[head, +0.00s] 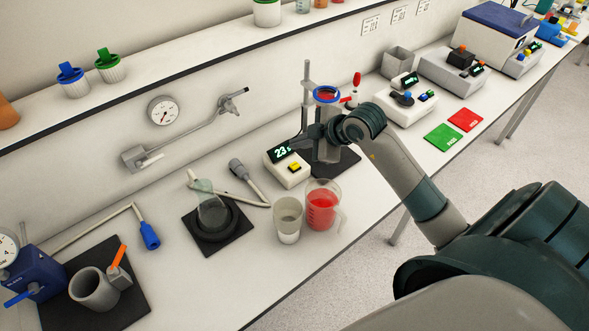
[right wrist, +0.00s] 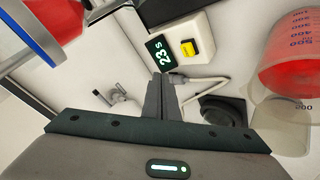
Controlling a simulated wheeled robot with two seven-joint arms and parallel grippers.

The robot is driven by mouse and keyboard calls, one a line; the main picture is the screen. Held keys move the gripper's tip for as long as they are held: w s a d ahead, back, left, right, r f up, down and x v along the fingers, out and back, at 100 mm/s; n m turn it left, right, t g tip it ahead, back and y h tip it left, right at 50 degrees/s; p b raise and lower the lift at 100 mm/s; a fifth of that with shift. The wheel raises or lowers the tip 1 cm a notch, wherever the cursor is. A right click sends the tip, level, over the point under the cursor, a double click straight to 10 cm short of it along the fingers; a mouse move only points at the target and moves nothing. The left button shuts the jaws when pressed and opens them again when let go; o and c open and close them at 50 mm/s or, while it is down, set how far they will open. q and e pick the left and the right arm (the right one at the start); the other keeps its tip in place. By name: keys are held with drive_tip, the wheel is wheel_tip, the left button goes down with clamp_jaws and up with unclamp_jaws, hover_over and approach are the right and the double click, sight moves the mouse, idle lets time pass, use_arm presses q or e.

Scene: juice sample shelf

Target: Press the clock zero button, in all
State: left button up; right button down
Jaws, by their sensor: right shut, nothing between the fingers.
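The clock (head: 290,174) is a small white box on the bench with a dark display reading about 23 s in green. It also shows in the right wrist view (right wrist: 201,26). Its yellow button (head: 295,167) sits beside the display, and is clear in the right wrist view (right wrist: 189,48). My right gripper (head: 306,138) is shut and empty, above and just behind the clock. In the right wrist view its fingertips (right wrist: 163,77) are close to the display's end and apart from the yellow button. My left gripper is not in view.
A stand with a blue-rimmed funnel (head: 326,94) is right beside my right gripper. A beaker of red liquid (head: 321,207) and a clear cup (head: 288,222) stand in front of the clock. A grey-headed tool (head: 238,168) lies to its left.

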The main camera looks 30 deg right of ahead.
sight(294, 166)
wheel_tip(294, 166, down, 3)
drive_tip(key=shift+r+b, duration=0.15)
drive_tip(key=shift+b, duration=0.75)
drive_tip(key=shift+f+b, duration=0.6)
drive_tip(key=shift+f, duration=0.5)
drive_tip(key=shift+f, duration=0.1)
idle(0.4)
drive_tip(key=shift+f, duration=0.35)
drive_tip(key=shift+f, duration=0.2)
idle(0.5)
